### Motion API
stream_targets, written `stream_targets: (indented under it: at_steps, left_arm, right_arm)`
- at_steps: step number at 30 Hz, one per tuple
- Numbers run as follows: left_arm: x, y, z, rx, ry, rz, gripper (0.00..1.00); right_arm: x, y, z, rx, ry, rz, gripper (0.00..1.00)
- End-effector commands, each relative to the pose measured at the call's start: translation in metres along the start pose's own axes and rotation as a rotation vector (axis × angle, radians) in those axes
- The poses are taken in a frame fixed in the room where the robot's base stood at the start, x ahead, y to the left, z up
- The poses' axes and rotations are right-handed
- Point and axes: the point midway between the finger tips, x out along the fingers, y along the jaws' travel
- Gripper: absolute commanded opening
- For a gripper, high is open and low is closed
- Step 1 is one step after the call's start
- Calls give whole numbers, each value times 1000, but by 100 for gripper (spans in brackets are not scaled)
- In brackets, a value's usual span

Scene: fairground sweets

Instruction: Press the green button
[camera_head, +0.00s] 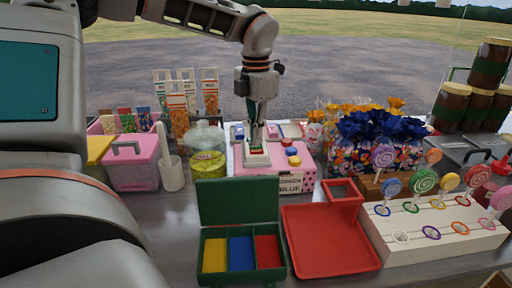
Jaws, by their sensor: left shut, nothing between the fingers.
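A pink polka-dot box (302,183) stands on the counter at the centre, with a label reading green and blue on its front. My left gripper (256,146) points straight down over the left part of the box, shut and empty. A small patch of green and red (257,150) shows at its fingertips, above a pale block. The fingers partly cover this spot, so I cannot tell whether they touch a button. My right gripper is out of view.
An open green case (240,203) and a red tray (330,245) lie in front of the box. A candy jar (208,160) stands to the left. Blue flowers (385,130) and a white lollipop stand (440,230) are to the right. Clearance around the gripper is small.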

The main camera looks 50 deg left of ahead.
Motion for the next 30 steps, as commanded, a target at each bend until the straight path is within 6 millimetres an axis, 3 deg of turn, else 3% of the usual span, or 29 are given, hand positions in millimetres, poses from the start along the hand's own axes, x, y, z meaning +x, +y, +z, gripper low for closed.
stream_targets:
  at_steps: [19, 30]
  left_arm:
    - [-62, 0, 0, -2, -4, 2, 0]
    - [-70, 0, 0, 0, -1, 0, 0]
  right_arm:
    - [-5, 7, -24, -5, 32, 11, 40]
    - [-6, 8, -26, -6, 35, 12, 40]
